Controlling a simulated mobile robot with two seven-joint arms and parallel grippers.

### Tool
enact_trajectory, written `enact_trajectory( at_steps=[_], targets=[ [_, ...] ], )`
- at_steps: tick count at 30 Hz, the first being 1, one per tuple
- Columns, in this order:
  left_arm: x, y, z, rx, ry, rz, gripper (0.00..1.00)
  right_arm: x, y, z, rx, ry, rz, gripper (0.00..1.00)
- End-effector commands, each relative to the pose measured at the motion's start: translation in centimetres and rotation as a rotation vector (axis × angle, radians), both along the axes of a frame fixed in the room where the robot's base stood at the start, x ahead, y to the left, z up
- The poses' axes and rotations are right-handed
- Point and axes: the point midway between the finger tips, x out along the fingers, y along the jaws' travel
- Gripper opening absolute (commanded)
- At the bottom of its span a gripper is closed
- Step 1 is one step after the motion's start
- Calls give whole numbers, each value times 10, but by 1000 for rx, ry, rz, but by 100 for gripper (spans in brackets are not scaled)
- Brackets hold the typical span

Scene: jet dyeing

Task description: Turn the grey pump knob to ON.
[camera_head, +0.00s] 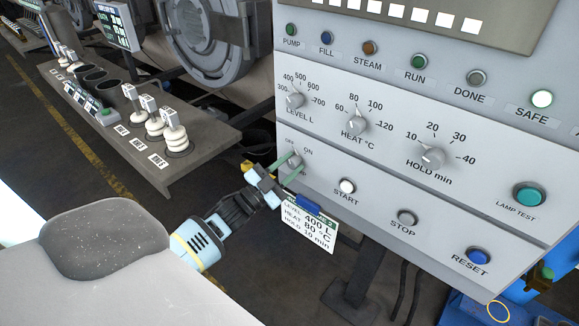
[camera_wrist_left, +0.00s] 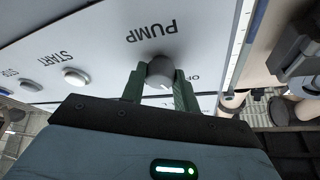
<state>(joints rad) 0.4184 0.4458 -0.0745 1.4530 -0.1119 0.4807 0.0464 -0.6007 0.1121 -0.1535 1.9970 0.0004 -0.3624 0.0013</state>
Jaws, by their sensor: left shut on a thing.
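The grey pump knob (camera_head: 296,159) sits at the left end of the control panel (camera_head: 370,165), with OFF and ON lettered above it in the head view. In the left wrist view the knob (camera_wrist_left: 160,72) shows as a round grey knob near the upside-down word PUMP. My left gripper (camera_head: 288,166) reaches up to it from below left. Its two green fingers lie on either side of the knob, shut on it. I cannot tell for sure which mark the knob's pointer faces. My right gripper is not in view.
The START button (camera_head: 347,186) and STOP button (camera_head: 406,217) are right of the knob, and the LEVEL knob (camera_head: 294,100) is above. A recipe card (camera_head: 309,225) hangs under the panel edge near my gripper. A grey bench (camera_head: 190,150) stands at left.

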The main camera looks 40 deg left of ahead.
Motion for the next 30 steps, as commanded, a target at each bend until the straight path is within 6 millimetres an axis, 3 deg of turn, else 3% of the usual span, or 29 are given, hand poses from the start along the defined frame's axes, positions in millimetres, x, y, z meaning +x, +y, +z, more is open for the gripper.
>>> enact_trajectory(
  at_steps=[10,30],
  targets=[
    [0,1,2,332,-27,-1,7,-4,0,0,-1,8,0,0],
    [0,2,5,862,-70,-2,7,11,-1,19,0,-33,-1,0]
  ],
)
